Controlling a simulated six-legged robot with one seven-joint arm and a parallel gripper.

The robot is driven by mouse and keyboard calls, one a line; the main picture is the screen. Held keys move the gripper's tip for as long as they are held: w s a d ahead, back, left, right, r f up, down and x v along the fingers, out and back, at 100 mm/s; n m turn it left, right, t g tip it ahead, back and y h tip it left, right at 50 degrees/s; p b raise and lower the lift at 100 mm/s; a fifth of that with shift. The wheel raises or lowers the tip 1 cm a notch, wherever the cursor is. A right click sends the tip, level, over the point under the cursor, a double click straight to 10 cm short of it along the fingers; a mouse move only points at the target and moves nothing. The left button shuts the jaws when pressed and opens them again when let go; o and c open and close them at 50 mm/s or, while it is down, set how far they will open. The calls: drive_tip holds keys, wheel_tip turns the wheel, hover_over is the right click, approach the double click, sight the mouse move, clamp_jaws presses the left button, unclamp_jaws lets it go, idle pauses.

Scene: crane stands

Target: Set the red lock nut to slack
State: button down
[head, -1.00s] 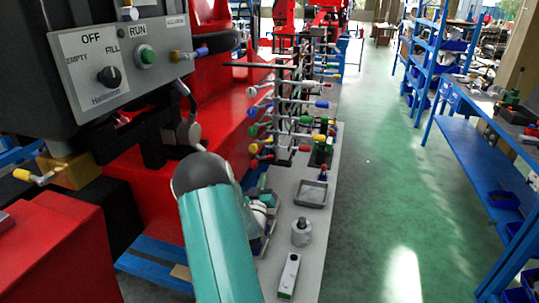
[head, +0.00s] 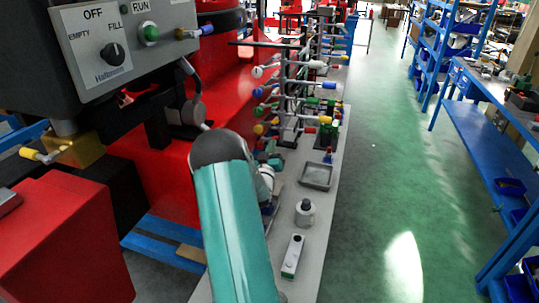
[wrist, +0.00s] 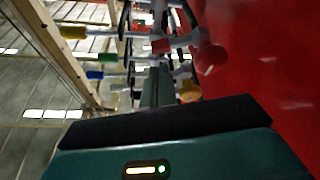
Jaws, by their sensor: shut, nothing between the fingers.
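A rack of several grey stems with coloured ends (head: 287,90) stands on the long grey bench in the head view. Red ends show low on it, one at the lower right (head: 309,130). I cannot tell for sure which is the red lock nut. In the wrist view a red piece (wrist: 160,46) sits on a pale stem just beyond my gripper (wrist: 158,72), with a larger blurred red surface at right. My gripper is shut and empty, pointing toward the rack. I cannot tell whether it touches anything. In the head view my arm hides most of it.
A grey control box (head: 120,45) with a dial and green button is at upper left. A grey tray (head: 317,176), a round grey part (head: 305,212) and a white block (head: 293,256) lie on the bench. Green floor at right is clear up to the blue shelves (head: 480,150).

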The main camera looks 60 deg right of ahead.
drive_tip(key=x, duration=0.4)
drive_tip(key=shift+f+m, duration=0.15)
drive_tip(key=shift+m, duration=0.15)
drive_tip(key=f+m+g, duration=0.1)
drive_tip(key=m, duration=0.1)
drive_tip(key=f+m+g, duration=0.1)
drive_tip(key=m, duration=0.2)
drive_tip(key=f+m+g+h, duration=0.1)
drive_tip(key=m+g, duration=0.1)
drive_tip(key=m, duration=0.1)
drive_tip(key=shift+s+d, duration=0.1)
drive_tip(key=shift+s, duration=0.25)
